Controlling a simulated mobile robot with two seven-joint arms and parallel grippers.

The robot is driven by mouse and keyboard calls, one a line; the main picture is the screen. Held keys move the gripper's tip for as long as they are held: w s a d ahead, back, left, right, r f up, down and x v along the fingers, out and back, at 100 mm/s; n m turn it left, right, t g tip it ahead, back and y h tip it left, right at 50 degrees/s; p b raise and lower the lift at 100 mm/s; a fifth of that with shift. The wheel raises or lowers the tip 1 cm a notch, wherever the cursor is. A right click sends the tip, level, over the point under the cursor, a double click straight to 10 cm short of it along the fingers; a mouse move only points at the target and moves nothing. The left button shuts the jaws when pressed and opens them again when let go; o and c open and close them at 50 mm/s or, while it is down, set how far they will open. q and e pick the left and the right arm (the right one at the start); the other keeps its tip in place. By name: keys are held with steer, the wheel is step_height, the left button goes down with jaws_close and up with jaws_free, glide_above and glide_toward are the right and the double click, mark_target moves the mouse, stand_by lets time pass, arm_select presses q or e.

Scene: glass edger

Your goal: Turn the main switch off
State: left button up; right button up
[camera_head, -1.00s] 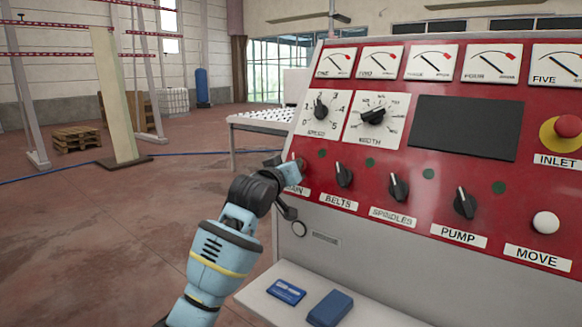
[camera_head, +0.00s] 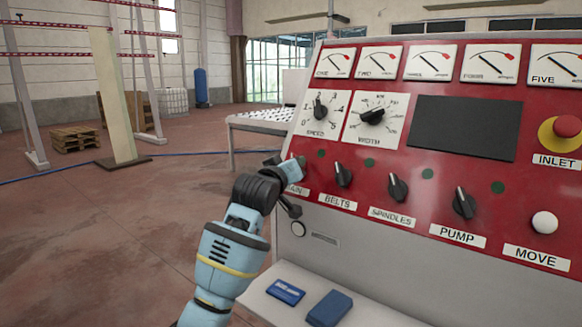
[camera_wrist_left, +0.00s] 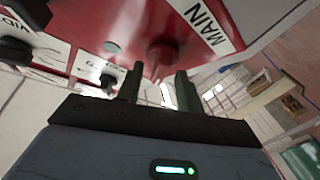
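In the head view my left gripper (camera_head: 291,165) is at the left end of the panel's switch row and hides most of the knob. In the wrist view the two fingers of my left gripper (camera_wrist_left: 158,82) stand apart, one on each side of the knob's near end, with gaps visible between them. I cannot tell whether either finger touches it. My right gripper is not in view.
The red panel (camera_head: 400,170) carries the belts (camera_head: 343,175), spindles (camera_head: 398,187) and pump (camera_head: 464,203) switches to the right. A red-and-yellow inlet button (camera_head: 566,128) is at far right. A ledge below holds two blue items (camera_head: 329,308).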

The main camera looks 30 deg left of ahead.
arm_select(q)
steer(key=v, duration=0.8)
stand_by(0.4)
steer(key=shift+f, duration=0.1)
stand_by(0.4)
